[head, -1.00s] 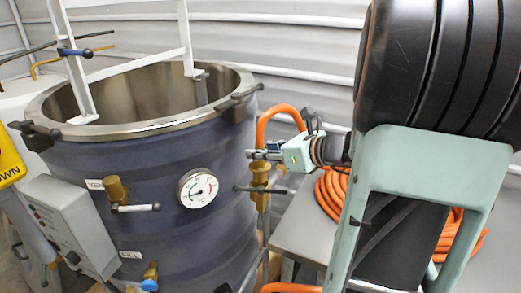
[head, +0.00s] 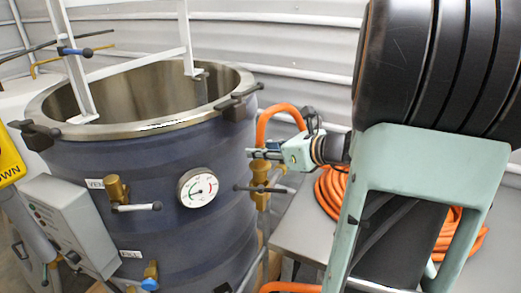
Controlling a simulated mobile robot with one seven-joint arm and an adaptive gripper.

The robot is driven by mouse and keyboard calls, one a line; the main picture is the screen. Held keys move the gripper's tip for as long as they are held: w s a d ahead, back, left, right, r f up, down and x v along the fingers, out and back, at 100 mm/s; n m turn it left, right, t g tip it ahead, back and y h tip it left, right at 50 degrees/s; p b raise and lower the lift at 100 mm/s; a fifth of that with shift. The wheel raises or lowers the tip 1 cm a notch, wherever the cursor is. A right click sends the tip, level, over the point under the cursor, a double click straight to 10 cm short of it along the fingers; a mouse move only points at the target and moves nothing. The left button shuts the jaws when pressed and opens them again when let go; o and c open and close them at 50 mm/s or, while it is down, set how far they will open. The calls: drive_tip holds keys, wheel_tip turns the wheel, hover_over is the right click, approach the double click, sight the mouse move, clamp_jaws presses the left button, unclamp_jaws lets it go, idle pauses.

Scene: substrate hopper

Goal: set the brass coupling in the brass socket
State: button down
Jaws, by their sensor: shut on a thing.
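My gripper (head: 262,153) is in the head view, right of the big vessel, with its fingers pointing left. It is shut on the brass coupling (head: 273,146) at the end of the orange hose (head: 284,109), which arches up behind my gripper. The fingers hide most of the coupling. The brass socket (head: 260,172) stands upright on a pipe directly below the fingers, with a dark lever handle below it. The coupling appears over the socket, but I cannot tell whether they touch.
The blue vessel (head: 150,190) with a steel rim fills the left. It carries a dial gauge (head: 198,187) and a brass valve (head: 117,190). A grey table (head: 304,222) with coiled orange hose (head: 331,193) is at the right, partly behind my arm.

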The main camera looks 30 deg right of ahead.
sight(265, 166)
drive_tip(key=shift+f, duration=0.15)
drive_tip(key=shift+f+b, duration=1.15)
drive_tip(key=shift+f, duration=0.05)
drive_tip(key=shift+f, duration=0.1)
drive_tip(key=shift+f+b, duration=1)
drive_tip(key=shift+f, duration=0.05)
drive_tip(key=c, duration=1.5)
unclamp_jaws()
drive_tip(key=shift+c, duration=0.2)
drive_tip(key=shift+s, duration=0.1)
